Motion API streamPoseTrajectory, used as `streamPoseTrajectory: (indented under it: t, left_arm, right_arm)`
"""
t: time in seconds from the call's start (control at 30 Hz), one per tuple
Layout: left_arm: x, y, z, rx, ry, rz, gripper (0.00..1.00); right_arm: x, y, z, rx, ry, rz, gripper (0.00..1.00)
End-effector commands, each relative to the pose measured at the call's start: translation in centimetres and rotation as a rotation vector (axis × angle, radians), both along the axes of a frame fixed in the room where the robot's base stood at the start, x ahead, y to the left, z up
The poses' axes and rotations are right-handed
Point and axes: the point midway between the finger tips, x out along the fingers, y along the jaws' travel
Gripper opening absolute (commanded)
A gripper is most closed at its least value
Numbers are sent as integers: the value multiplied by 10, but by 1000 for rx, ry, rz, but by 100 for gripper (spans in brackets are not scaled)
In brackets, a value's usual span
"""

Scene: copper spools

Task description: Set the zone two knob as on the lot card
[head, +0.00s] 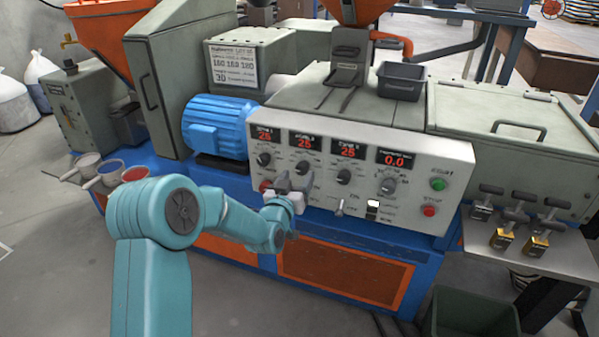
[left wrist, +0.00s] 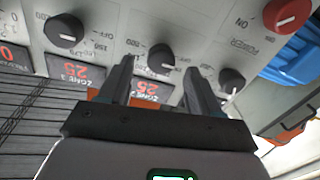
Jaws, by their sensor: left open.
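The zone two knob (head: 303,167) is a dark round knob under the second red display (head: 304,142), which reads 25, on the light control panel. In the left wrist view the panel is upside down, and the knob (left wrist: 160,57) shows between the finger tips. My left gripper (head: 292,182) is just below the knob in the head view. Its two dark fingers (left wrist: 160,75) are open, one on each side of the knob; I cannot tell whether they touch it. The lot card (head: 233,66) is on the machine above the blue motor, with small rows of numbers. My right gripper is out of view.
The zone one knob (head: 263,159) and zone three knob (head: 344,176) flank it closely. A screw speed knob (head: 388,185), green button (head: 438,184) and red button (head: 429,211) are farther right. A dark tray (head: 401,81) sits on top. Several T-handled tools stand on the right shelf (head: 530,272).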

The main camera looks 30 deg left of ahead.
Motion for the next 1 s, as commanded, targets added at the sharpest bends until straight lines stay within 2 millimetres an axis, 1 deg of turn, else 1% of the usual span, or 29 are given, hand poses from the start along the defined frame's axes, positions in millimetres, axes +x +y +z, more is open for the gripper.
streamPoseTrajectory:
  t: [0.03, 0.1, 0.2, 0.33, 0.57, 0.6, 0.67, 0.7, 0.73, 0.77, 1.0]
  left_arm:
    - [9, 2, 0, 0, -1, 0, 63]
    - [18, 5, 0, 0, 0, 0, 63]
    - [27, 8, 0, 0, 0, 0, 63]
    - [31, 10, 0, 0, 0, 0, 63]
    - [30, 10, 0, 0, 0, 0, 63]
    - [30, 10, 0, 0, 0, 0, 57]
    - [30, 10, 0, 0, 0, 0, 37]
    - [30, 10, 0, 0, 0, 0, 24]
    - [30, 10, 0, 0, 0, 0, 14]
    - [30, 10, 0, 0, 0, 0, 7]
    - [30, 10, -1, 12, 2, 0, 7]
  right_arm:
    - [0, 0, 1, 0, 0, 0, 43]
    - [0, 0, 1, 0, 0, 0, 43]
    - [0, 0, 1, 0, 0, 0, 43]
    - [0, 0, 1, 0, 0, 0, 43]
    - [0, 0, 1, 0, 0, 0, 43]
    - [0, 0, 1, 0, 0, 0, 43]
    - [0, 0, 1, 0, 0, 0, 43]
    - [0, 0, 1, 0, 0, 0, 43]
    - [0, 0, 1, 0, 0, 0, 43]
    - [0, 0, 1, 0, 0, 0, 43]
    - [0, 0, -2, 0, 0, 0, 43]
